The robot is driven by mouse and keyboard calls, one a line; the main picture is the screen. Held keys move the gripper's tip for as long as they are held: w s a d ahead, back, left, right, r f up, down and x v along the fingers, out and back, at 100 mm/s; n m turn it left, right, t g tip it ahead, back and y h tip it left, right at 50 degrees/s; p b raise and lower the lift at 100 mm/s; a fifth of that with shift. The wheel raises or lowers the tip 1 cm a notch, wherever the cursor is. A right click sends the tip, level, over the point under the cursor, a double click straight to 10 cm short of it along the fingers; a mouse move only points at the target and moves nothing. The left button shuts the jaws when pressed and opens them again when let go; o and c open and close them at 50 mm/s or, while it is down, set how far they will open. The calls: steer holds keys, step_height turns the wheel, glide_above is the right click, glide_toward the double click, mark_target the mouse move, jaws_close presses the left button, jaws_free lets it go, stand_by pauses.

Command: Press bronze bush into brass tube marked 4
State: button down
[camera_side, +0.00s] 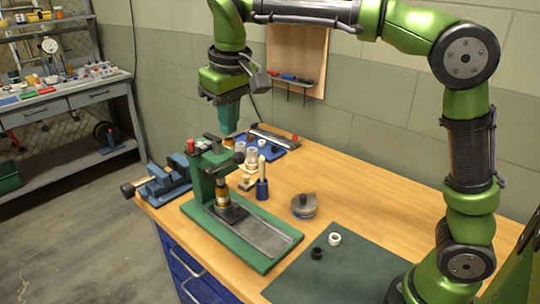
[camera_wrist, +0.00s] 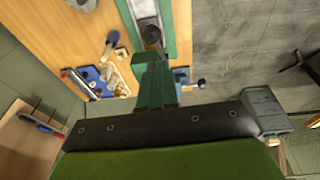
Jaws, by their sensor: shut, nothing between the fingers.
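My gripper (camera_side: 228,129) is shut and empty, pointing down above and behind the green bench press (camera_side: 203,187). In the wrist view its green fingers (camera_wrist: 155,62) are together, with the press beyond their tips. A brass-coloured cylinder (camera_side: 221,194) stands upright under the press ram on a dark block. I cannot tell whether it is the tube, the bush or both together, and no number 4 is readable. Small pale cylindrical parts (camera_side: 251,156) stand in a cream rack behind the press; no separate bronze bush can be made out.
A blue vise (camera_side: 168,178) is left of the press. A blue tray of small parts (camera_side: 271,151) lies behind. A blue pot with a brush (camera_side: 262,189) and a round tin (camera_side: 303,206) stand right. A dark mat (camera_side: 350,275) bears a white ring and a black ring. The back right tabletop is clear.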

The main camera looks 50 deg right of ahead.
mark_target(237, 153)
steer(key=shift+s+d+f, duration=0.1)
steer(key=shift+s+f, duration=0.05)
steer(key=shift+f, duration=0.5)
steer(key=shift+s+d+f, duration=0.15)
steer(key=shift+f, duration=0.55)
steer(key=shift+s+d+f, duration=0.1)
steer(key=shift+s+f, duration=0.05)
steer(key=shift+f, duration=0.5)
steer(key=shift+s, duration=0.1)
steer(key=shift+s+f, duration=0.2)
steer(key=s+f+t, duration=0.2)
steer(key=s+f, duration=0.2)
steer(key=f, duration=0.1)
steer(key=shift+f, duration=0.2)
steer(key=shift+r, duration=0.1)
